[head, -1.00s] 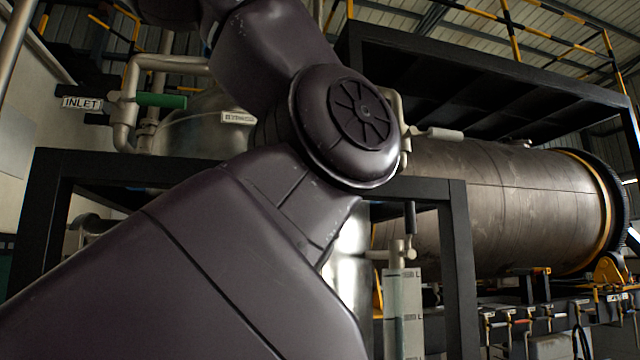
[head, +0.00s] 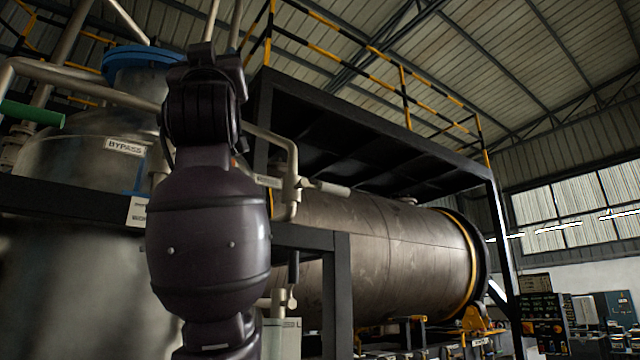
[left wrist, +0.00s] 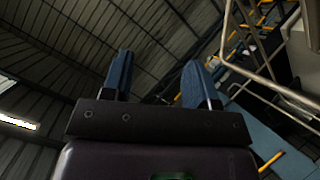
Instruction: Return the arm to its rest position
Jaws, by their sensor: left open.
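My left arm (head: 208,240) stands upright in the head view, left of the middle, in front of the condenser equipment. Its upper end (head: 200,95) is dark and folded; I cannot make out the fingers there. In the left wrist view my left gripper (left wrist: 158,78) has its two blue fingers spread apart with nothing between them. The fingers point up toward the roof. My right gripper is in neither view.
A grey vessel (head: 70,160) with a BYPASS label (head: 125,146) stands behind the arm at left. A green-handled valve (head: 32,114) is at far left. A large horizontal drum (head: 370,250) lies under a black platform (head: 350,130). A control panel (head: 543,322) is at right.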

